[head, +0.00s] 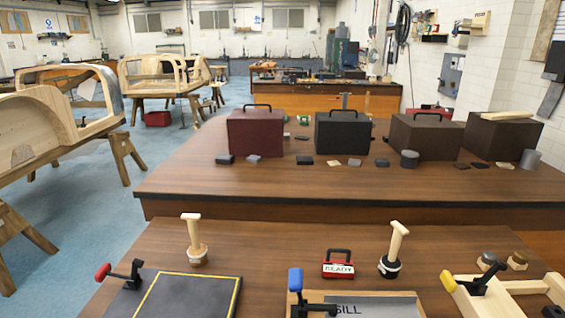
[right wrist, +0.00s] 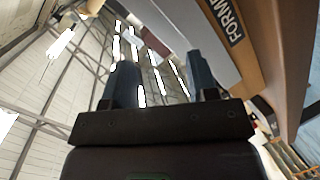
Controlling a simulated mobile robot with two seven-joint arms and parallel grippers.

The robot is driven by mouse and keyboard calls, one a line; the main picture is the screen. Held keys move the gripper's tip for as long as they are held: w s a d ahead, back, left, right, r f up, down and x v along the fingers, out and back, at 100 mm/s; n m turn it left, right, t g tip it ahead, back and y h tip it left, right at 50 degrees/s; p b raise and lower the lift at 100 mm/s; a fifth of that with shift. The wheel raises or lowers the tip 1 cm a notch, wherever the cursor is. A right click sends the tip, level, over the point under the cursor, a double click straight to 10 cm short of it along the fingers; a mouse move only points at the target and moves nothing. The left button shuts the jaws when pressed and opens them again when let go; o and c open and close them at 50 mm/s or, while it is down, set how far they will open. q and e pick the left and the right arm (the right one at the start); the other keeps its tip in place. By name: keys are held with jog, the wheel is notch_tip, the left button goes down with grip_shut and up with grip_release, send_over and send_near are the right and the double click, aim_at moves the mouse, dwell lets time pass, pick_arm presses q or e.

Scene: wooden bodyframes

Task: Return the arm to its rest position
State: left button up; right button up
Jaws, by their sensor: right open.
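My right gripper (right wrist: 160,80) shows in the right wrist view. Its two dark blue fingers stand apart with nothing between them. Behind the fingers are roof beams and bright lamps, so the wrist camera looks up or is strongly tilted. Neither gripper nor arm shows in the head view. My left gripper is in no view.
In the right wrist view a panel lettered "FORM" (right wrist: 225,20) is close on the right; touching cannot be told. The head view shows a near bench (head: 280,240) with a red "READY" block (head: 338,269), a "SILL" tray (head: 385,306) and toggle clamps. Toolboxes stand behind.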

jog(key=s+d+f+m+g, duration=0.1)
jog(key=s+f+m, duration=0.3)
jog(key=s, duration=0.4)
jog(key=s+d+f+m+g, duration=0.2)
jog(key=s+f+m, duration=0.3)
jog(key=s, duration=0.3)
jog(key=shift+s+f+m, duration=0.15)
jog(key=shift+f+m, duration=0.05)
jog(key=shift+m, duration=0.4)
